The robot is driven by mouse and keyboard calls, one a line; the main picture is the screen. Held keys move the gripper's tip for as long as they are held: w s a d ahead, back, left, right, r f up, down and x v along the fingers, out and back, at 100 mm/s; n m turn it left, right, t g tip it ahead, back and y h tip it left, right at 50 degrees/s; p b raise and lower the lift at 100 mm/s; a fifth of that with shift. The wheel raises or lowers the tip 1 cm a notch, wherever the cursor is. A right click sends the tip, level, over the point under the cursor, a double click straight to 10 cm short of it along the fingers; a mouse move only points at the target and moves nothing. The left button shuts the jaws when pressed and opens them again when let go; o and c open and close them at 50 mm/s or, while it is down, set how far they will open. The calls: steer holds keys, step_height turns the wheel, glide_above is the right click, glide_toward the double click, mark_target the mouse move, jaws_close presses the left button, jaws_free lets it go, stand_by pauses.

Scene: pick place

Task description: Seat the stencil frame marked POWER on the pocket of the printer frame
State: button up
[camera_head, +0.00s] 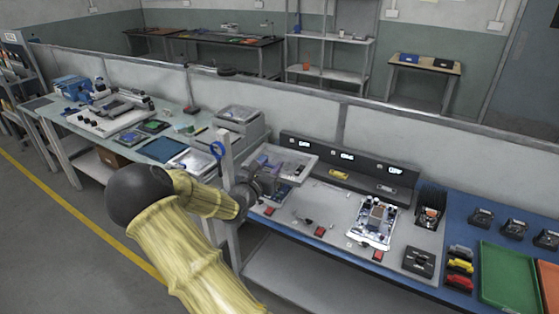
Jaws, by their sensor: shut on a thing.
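My gripper (277,175) is at the middle of the head view, above the left part of the grey bench top. It is shut on a flat pale grey frame (298,160), which seems to be the stencil frame. The frame is held roughly level, and its POWER marking cannot be read. Its near edge and my fingertips are partly hidden by my gripper body. A silver fixture (385,238) with a board-like part inside lies to the right on the bench. It may be the printer frame, but I cannot tell its pocket clearly. The held frame is apart from it.
A dark rack (355,161) with small white labels runs along the bench's back. Red blocks (320,231) lie near the front edge. A black block (419,261), green tray (507,278) and several coloured parts are at right. A grey partition stands behind.

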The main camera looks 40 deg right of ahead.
steer(key=a+f+n+t+y, duration=0.9)
steer(key=a+f+y, duration=0.1)
steer(key=a+f, duration=1.25)
steer(key=s+a+f+n+y, duration=0.3)
steer(key=s+a+f+y, duration=0.3)
steer(key=s+f, duration=0.1)
steer(key=shift+s+a+f+n+t, duration=0.3)
steer(key=shift+s+a+f+t, duration=0.1)
steer(key=shift+s, duration=0.2)
steer(key=shift+w, duration=0.1)
